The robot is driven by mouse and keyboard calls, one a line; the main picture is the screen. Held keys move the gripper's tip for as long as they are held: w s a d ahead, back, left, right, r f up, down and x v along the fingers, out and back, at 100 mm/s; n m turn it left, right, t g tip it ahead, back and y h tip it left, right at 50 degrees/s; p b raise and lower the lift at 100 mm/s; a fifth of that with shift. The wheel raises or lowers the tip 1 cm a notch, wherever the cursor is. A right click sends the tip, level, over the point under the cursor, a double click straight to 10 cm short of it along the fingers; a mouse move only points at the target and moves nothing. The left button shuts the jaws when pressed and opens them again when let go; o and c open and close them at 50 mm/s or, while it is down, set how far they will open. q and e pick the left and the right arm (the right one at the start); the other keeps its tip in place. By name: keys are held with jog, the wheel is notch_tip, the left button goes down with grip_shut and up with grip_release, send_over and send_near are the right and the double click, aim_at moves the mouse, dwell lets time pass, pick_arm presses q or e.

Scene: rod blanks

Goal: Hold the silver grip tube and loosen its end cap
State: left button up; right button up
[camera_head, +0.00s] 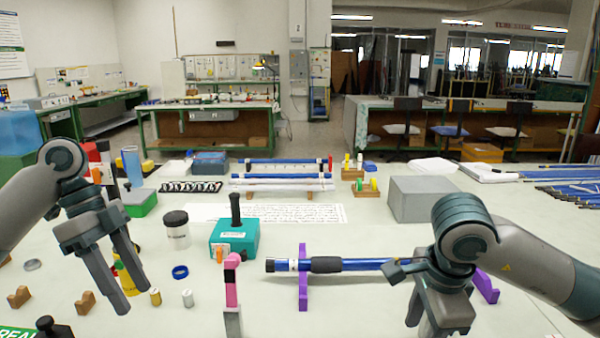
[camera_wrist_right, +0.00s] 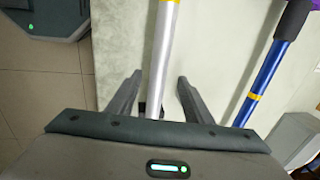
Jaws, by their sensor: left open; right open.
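In the right wrist view a silver tube (camera_wrist_right: 162,60) with a yellow band near the picture's top runs between the spread fingers of my right gripper (camera_wrist_right: 158,82). I cannot tell whether they are level with it or above it. No end cap shows there, as the tube runs out of the picture. In the head view I cannot make out this tube for sure. My right gripper (camera_head: 421,316) hangs open at the lower right, partly hidden by its wrist. My left gripper (camera_head: 131,282) is open and empty, pointing down over the left part of the table.
A blue rod (camera_head: 360,264) with a black grip lies on purple stands (camera_head: 303,279). A pink-and-grey piece (camera_head: 231,292) stands front centre. A teal block (camera_head: 235,241), a blue ring (camera_head: 180,272) and a lidded jar (camera_head: 177,236) are nearby. A grey box (camera_head: 423,200) stands behind.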

notch_tip(320, 180, up, 8)
jog(key=s, duration=0.1)
jog(key=shift+s, duration=0.3)
dwell(0.3)
